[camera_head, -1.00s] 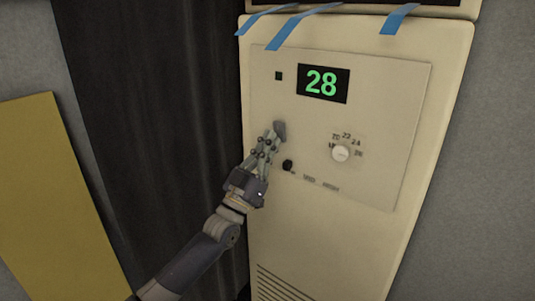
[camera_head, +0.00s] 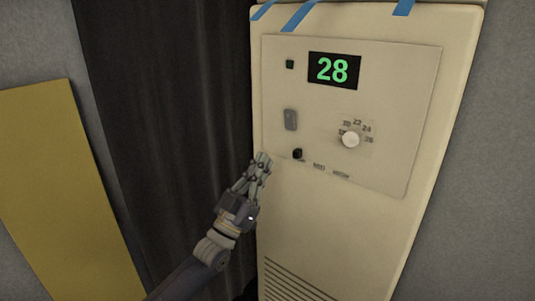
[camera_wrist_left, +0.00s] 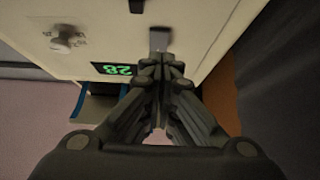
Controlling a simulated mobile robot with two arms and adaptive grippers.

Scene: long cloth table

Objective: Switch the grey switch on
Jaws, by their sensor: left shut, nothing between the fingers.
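The grey switch (camera_head: 290,119) is a small upright rocker on the left part of the cream unit's control panel, below a small dark green square indicator (camera_head: 290,64). In the left wrist view the grey switch (camera_wrist_left: 159,40) shows just beyond my fingertips. My left gripper (camera_head: 262,160) is shut and empty. In the head view it is below and to the left of the switch, apart from it. The left gripper (camera_wrist_left: 161,66) also fills the middle of the wrist view. My right gripper is not in view.
The panel also carries a display (camera_head: 334,70) reading 28, a white dial (camera_head: 350,139) with numbers, and a black knob (camera_head: 297,154). Blue strips (camera_head: 299,15) hang at the unit's top. A dark curtain (camera_head: 160,120) and a yellow board (camera_head: 65,190) are at left.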

